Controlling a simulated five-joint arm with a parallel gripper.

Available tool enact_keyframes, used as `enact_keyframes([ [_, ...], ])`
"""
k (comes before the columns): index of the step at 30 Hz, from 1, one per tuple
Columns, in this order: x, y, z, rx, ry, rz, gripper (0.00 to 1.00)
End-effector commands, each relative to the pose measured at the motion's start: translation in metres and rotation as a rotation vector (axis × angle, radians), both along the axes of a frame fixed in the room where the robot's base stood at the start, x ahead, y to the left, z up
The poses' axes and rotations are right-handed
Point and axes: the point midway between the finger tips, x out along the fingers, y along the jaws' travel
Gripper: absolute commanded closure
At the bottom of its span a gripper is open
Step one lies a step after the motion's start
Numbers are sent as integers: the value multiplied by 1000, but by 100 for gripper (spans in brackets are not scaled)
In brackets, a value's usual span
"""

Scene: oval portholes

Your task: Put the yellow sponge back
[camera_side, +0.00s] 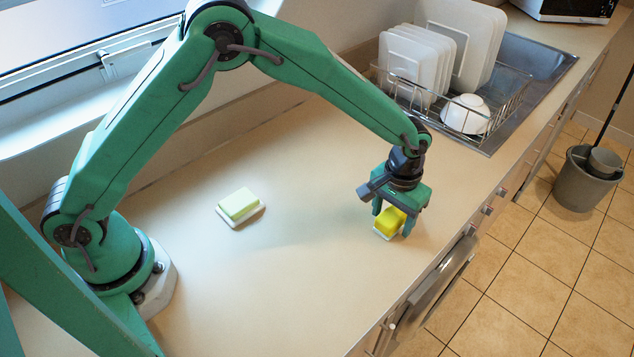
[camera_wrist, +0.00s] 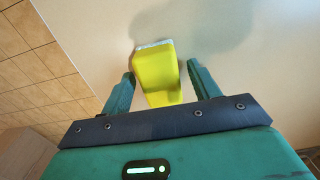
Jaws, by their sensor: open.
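A bright yellow sponge (camera_side: 390,219) is at the right of the counter, near its front edge. A thin white piece (camera_side: 381,235) shows at its lower edge; in the wrist view a whitish strip (camera_wrist: 154,44) shows at the sponge's far end. My gripper (camera_side: 393,218) points down over the sponge, open, with one finger on each side. The wrist view shows the sponge (camera_wrist: 157,75) between the spread fingers, with gaps beside it. The sponge's underside is hidden.
A pale yellow-green sponge (camera_side: 239,204) sits on a white dish (camera_side: 250,217) at mid-counter. A wire rack (camera_side: 510,107) with white plates (camera_side: 420,62) and a bowl (camera_side: 466,113) stands at the back right. The counter (camera_side: 300,265) between is clear. The front edge drops to a tiled floor.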

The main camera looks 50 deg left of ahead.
Motion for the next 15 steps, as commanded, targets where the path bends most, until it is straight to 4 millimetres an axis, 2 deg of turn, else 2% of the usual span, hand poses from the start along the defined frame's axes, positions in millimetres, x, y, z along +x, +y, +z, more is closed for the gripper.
enact_keyframes([
  [8, 1, 0, 17, -1, -3, 0, 39],
  [15, 1, -1, 52, -2, -4, 0, 39],
])
